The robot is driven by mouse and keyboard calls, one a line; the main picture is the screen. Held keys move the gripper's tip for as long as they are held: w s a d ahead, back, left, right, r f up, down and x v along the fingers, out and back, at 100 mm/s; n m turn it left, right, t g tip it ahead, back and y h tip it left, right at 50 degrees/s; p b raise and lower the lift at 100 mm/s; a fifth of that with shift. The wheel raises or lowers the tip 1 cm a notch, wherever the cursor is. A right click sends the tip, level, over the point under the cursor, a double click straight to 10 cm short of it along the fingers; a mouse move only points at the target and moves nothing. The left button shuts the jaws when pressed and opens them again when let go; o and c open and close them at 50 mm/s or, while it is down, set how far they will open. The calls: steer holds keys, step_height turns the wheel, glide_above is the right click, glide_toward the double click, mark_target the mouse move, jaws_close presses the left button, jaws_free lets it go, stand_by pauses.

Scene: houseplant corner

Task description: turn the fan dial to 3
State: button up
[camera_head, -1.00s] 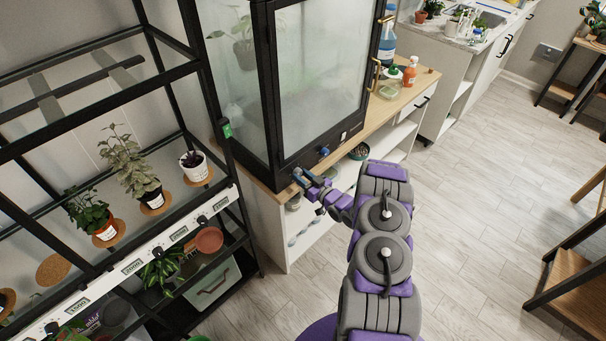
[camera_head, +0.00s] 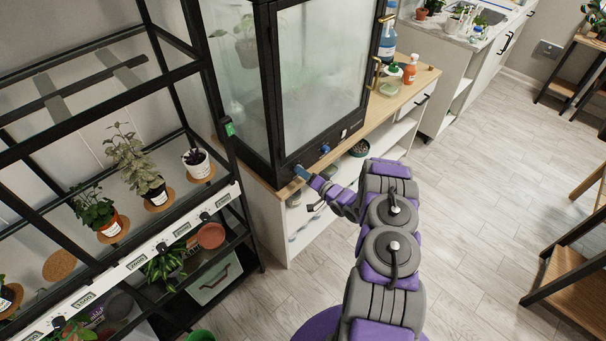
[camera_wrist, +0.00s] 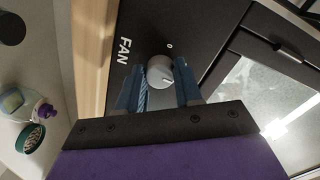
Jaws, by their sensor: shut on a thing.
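The fan dial (camera_wrist: 161,72) is a round grey-white knob on a black panel, beside the white word FAN, in the wrist view. A small 0 mark shows near it; the other numbers are hidden. My gripper (camera_wrist: 160,84) has its blue fingers on either side of the dial, shut on it. In the head view my gripper (camera_head: 301,172) is at the lower left corner of the black glass cabinet (camera_head: 268,100), and the dial is hidden behind it. The pointer's exact setting cannot be read.
A blue knob (camera_head: 325,149) sits on the cabinet's lower panel, right of my gripper. The cabinet stands on a wood-topped white bench (camera_head: 409,93). A black shelf rack with potted plants (camera_head: 150,195) is at the left. The floor (camera_head: 470,200) at the right is clear.

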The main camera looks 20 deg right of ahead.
steer(key=shift+d+m+y+b, duration=0.15)
steer(key=shift+m+y+b, duration=0.15)
steer(key=shift+m, duration=3.9)
steer(key=shift+d+m+y+b, duration=0.15)
steer(key=shift+m+b, duration=0.25)
steer(key=shift+m, duration=3.8)
steer(key=shift+a+f, duration=0.1)
steer(key=shift+f, duration=0.05)
steer(key=o, duration=0.8)
steer(key=shift+o, duration=1.2)
steer(key=shift+w, duration=0.1)
steer(key=p+v, duration=0.2)
steer(key=v, duration=1.5)
steer(key=shift+d+f, duration=0.15)
steer(key=shift+d, duration=0.1)
